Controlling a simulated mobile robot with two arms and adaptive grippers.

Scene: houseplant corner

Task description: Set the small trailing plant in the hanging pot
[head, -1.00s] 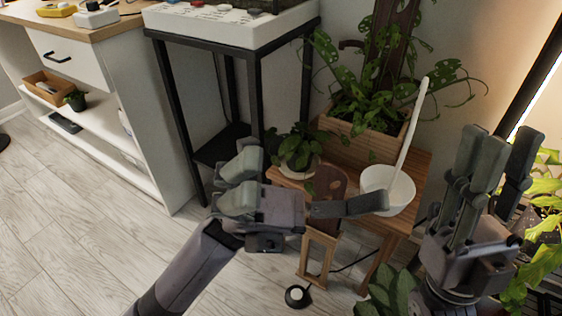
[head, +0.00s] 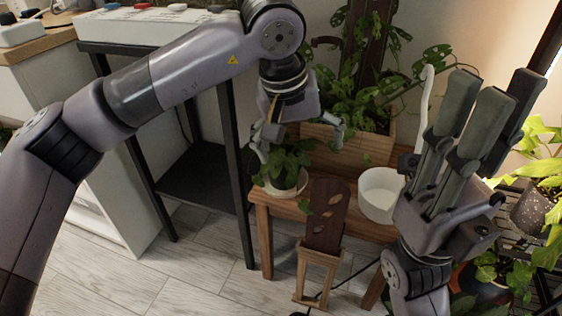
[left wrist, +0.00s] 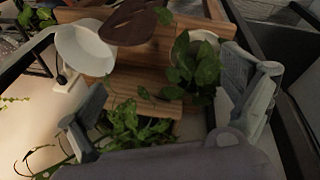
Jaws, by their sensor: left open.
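The small trailing plant (head: 288,165), in a pale round pot (head: 280,188), sits on the left end of a wooden bench. It also shows in the left wrist view (left wrist: 197,68). My left gripper (head: 300,140) points down over it, open, with its fingers spread around or just above the leaves; I cannot tell whether they touch. The hanging pot (head: 378,196) is a white bowl with a tall white hanger, at the right end of the bench. It shows empty in the left wrist view (left wrist: 84,50). My right gripper (head: 495,110) points up at the right, open and empty.
A planter box with a leafy climbing plant (head: 350,140) stands behind the small plant. A dark wooden board on a small stand (head: 326,215) is in front of the bench. A black-framed table (head: 185,180) is left. Leafy potted plants (head: 540,205) crowd the right.

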